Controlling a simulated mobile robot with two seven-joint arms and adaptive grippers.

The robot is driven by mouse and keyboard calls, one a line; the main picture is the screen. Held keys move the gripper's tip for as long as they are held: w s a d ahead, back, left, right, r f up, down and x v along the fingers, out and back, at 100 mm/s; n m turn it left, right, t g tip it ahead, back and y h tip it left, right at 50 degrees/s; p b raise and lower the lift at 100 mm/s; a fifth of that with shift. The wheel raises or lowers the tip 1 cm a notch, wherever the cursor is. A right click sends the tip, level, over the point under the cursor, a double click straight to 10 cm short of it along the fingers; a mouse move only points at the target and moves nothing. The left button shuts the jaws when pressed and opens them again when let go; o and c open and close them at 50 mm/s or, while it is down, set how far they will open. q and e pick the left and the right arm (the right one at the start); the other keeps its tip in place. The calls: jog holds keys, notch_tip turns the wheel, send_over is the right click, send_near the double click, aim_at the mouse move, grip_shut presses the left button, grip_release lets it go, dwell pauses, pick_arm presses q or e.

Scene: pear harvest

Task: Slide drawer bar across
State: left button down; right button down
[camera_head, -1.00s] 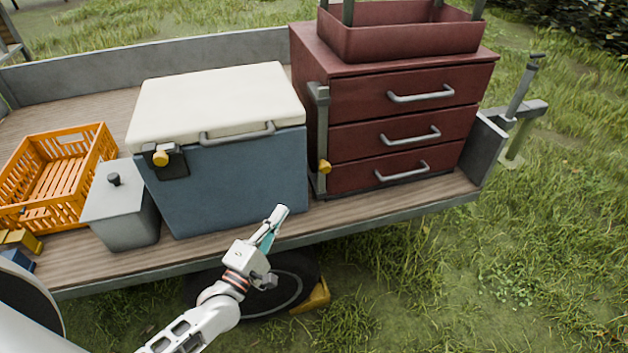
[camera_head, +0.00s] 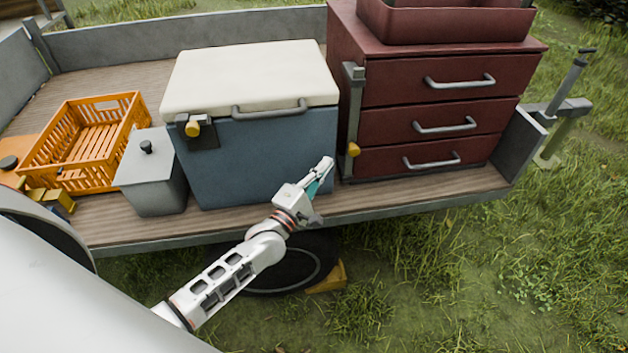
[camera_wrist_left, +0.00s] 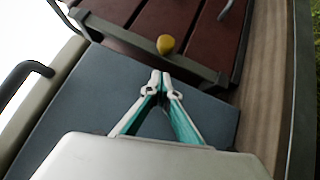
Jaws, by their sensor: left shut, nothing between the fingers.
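The dark red drawer cabinet (camera_head: 430,90) stands on the right part of the trailer bed. An upright grey bar (camera_head: 353,110) runs along its left front edge, with a yellow knob (camera_head: 353,149) near its lower end. In the left wrist view the yellow knob (camera_wrist_left: 166,44) is beyond the fingertips, on the grey bar (camera_wrist_left: 200,68) across the cabinet's edge. My left gripper (camera_head: 326,170) is shut and empty, in front of the blue cooler's right side, left of and a little below the knob. It is apart from the knob. My right gripper is out of view.
The blue cooler (camera_head: 262,160) with a cream lid stands left of the cabinet. Left of it are a grey lidded bin (camera_head: 152,180) and an orange crate (camera_head: 75,165). The trailer's front edge (camera_head: 420,207) runs below. Grass lies open at right.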

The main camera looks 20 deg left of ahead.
aim_at(356, 155)
pick_arm(q)
jog(key=w+d, duration=0.1)
jog(key=w+d+r, duration=0.1)
jog(key=d, duration=0.1)
jog(key=shift+w+d, duration=0.15)
jog(key=shift+w, duration=0.1)
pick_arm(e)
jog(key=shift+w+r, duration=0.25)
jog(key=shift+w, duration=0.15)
pick_arm(q)
jog(key=w+d, duration=0.2)
jog(key=d, duration=0.1)
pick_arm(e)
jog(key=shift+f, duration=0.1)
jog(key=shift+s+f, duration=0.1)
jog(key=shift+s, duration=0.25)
